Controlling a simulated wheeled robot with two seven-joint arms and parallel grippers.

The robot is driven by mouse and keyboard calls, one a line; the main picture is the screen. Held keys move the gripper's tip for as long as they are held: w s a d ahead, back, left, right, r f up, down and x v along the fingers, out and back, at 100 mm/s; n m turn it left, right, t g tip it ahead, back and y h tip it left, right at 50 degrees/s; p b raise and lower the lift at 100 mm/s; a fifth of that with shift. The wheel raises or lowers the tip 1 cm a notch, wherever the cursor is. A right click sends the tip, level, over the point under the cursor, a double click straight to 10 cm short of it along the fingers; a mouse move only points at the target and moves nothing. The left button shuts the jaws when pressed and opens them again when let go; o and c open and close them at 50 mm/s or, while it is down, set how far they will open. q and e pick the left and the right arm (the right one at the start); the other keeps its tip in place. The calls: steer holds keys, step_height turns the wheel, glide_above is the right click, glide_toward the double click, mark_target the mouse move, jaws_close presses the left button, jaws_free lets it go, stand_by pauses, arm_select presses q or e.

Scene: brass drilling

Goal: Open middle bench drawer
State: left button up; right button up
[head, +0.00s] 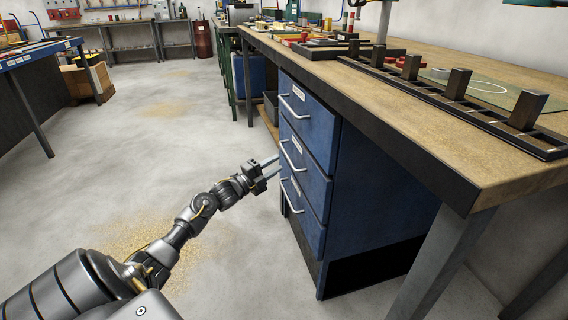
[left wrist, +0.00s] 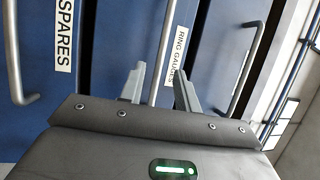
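The blue drawer unit (head: 380,205) stands under the bench with three drawers, all shut. Its middle drawer (head: 312,174) has a silver bar handle (head: 290,156) and a label reading RING GAUGES (left wrist: 180,55) in the left wrist view. My left gripper (head: 274,169) is at the drawer fronts, by the middle handle. In the left wrist view its two fingers (left wrist: 158,92) are apart, with the middle handle (left wrist: 162,50) running between them. They do not look closed on it; contact cannot be told. My right gripper is not in view.
The top drawer (head: 311,122) and bottom drawer (head: 303,217) have similar handles close by. The wooden bench top (head: 440,95) overhangs the unit, with a black rack (head: 450,100) on it. The floor (head: 180,130) left of the drawers is clear.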

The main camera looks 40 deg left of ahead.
arm_select(q)
steer(key=b+x, duration=0.1)
steer(key=x, duration=0.3)
steer(key=shift+w, duration=0.35)
jaws_close()
steer(key=shift+d, duration=0.1)
